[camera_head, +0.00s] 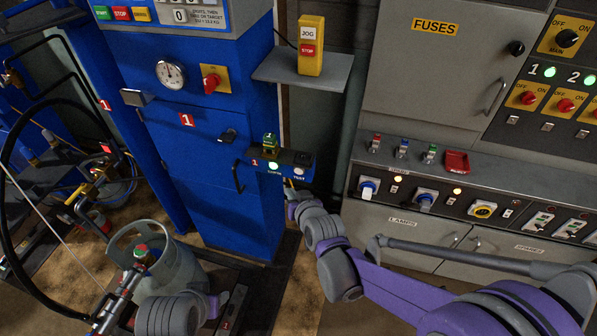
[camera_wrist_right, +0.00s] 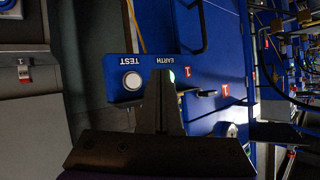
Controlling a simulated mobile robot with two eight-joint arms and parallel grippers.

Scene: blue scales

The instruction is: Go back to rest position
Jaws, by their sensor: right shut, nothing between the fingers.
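My right arm comes in from the right in the head view. Its gripper (camera_head: 289,187) is small there, just below the blue EARTH/TEST box (camera_head: 282,165) on the front of the blue cabinet. In the right wrist view my right gripper (camera_wrist_right: 160,78) is shut and empty, its dark fingers in front of the same box (camera_wrist_right: 133,82). Whether the fingertips touch the box I cannot tell. Part of my left arm (camera_head: 172,312) shows at the bottom left, by the grey gas cylinder (camera_head: 175,265); its fingers cannot be made out.
The blue cabinet (camera_head: 215,190) has a gauge and a red knob. A yellow JOG/STOP pendant (camera_head: 311,48) stands on a grey shelf (camera_head: 275,72). A grey control panel (camera_head: 430,60) with switches fills the right. Hoses and valves crowd the left.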

